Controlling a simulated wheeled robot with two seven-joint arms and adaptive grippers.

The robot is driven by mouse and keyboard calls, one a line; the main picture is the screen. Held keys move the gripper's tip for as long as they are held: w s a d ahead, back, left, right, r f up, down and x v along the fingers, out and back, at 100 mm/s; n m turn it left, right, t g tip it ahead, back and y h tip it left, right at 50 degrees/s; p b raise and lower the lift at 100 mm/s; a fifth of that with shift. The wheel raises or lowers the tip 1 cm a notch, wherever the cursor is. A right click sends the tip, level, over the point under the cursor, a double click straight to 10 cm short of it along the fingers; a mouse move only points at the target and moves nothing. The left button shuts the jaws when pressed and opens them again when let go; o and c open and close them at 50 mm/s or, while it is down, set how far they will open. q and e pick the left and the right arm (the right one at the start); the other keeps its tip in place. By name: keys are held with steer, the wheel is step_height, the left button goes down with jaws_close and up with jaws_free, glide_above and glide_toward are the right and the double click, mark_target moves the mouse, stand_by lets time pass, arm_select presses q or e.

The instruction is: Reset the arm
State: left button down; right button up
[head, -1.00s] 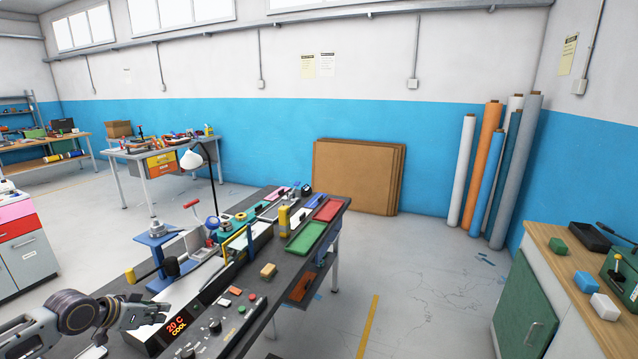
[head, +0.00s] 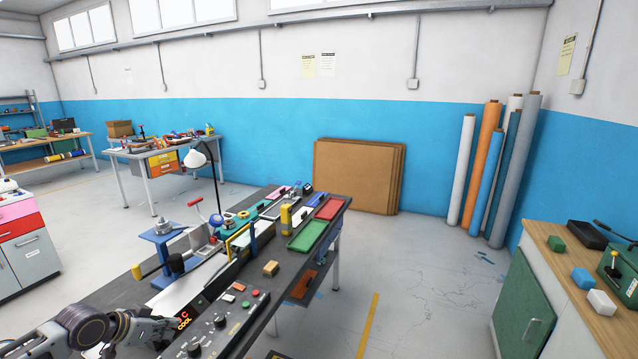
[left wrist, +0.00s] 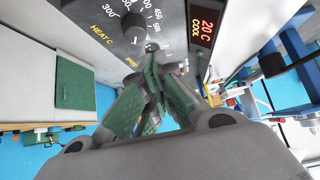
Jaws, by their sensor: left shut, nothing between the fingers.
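My left gripper (head: 172,329) is at the lower left of the head view, at the near end of the dark workbench, in front of the control panel (head: 225,320). It hides part of the red display (head: 184,318). In the left wrist view the fingers of this gripper (left wrist: 158,68) show green pads and are shut with nothing between them. The "20 C COOL" display (left wrist: 204,36) and a black dial (left wrist: 134,32) of the panel lie beyond the fingertips there. My right gripper is in neither view.
On the bench lie a tan block (head: 270,268), a green tray (head: 307,236) and a red tray (head: 329,209). A blue stand (head: 163,250) and a white lamp (head: 196,158) stand to its left. A green-doored cabinet (head: 525,310) is at right. Floor between is clear.

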arm_select(q)
steer(key=shift+m+g, duration=0.3)
steer(key=shift+g, duration=0.2)
steer(key=s+d+f, duration=0.4)
steer(key=d+f, duration=0.1)
steer(key=shift+s+d+f, duration=0.2)
steer(key=shift+f, duration=0.1)
steer(key=s+d+f+g+y, duration=0.15)
steer(key=s+d+f, duration=0.45)
steer(key=s+d, duration=0.6)
steer(key=shift+s+r+n+g+y, duration=1)
steer(key=shift+s+n, duration=0.7)
steer(key=shift+s, duration=2.35)
step_height(320, 180, down, 33)
steer(key=s, duration=0.3)
steer(key=s+a+f+g, duration=0.2)
steer(key=s+a+f, duration=0.1)
steer(key=s+f, duration=1.6)
steer(key=shift+s+a+f, duration=0.2)
steer(key=shift+s+f, duration=0.1)
steer(key=shift+s, duration=1.25)
